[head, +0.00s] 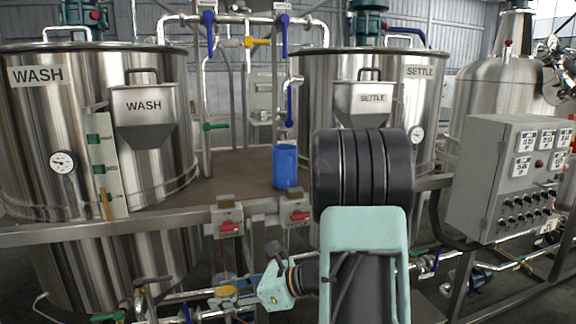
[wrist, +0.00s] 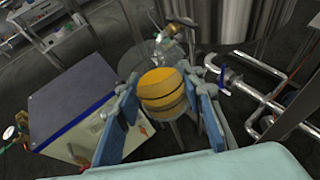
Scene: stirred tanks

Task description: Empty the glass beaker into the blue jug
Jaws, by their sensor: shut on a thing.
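The blue jug (head: 285,166) stands upright on the brown deck between the two big tanks, in the head view. My gripper (wrist: 165,88) shows in the wrist view with its blue-padded fingers closed on both sides of a rounded vessel with yellow-orange contents, which I take to be the glass beaker (wrist: 163,96). In the head view my gripper (head: 240,293) is low in front of the deck, below and left of the jug, with the yellow of the beaker (head: 227,290) at its end. The beaker's clear walls and exact tilt are hard to make out. The jug's inside is hidden.
The WASH tank (head: 40,120) stands left and the SETTLE tank (head: 315,90) right of the deck (head: 225,180). A grey control box (head: 490,180) is at right. Pipes lie below.

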